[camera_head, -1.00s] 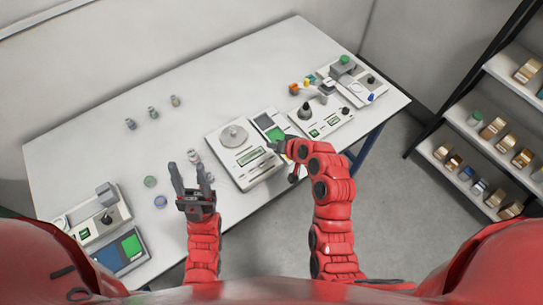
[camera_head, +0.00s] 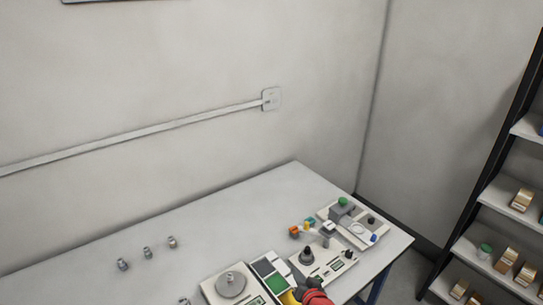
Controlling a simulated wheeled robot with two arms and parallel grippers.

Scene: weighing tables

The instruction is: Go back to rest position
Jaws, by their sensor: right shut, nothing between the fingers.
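My right gripper (camera_head: 298,281) shows only in part at the bottom edge of the head view, dark, with a piece of my red arm behind it. It is shut and empty, in front of the right scale (camera_head: 329,264) and beside a panel with a green screen (camera_head: 275,283). Most of my right arm is cut off by the lower edge. My left gripper and left arm are out of view.
The white table (camera_head: 245,205) fills the lower part of the view. A scale with a round pan (camera_head: 231,286) stands at its front. Several small metal weights (camera_head: 147,253) stand to the left. A dark-framed shelf (camera_head: 485,205) stands at right.

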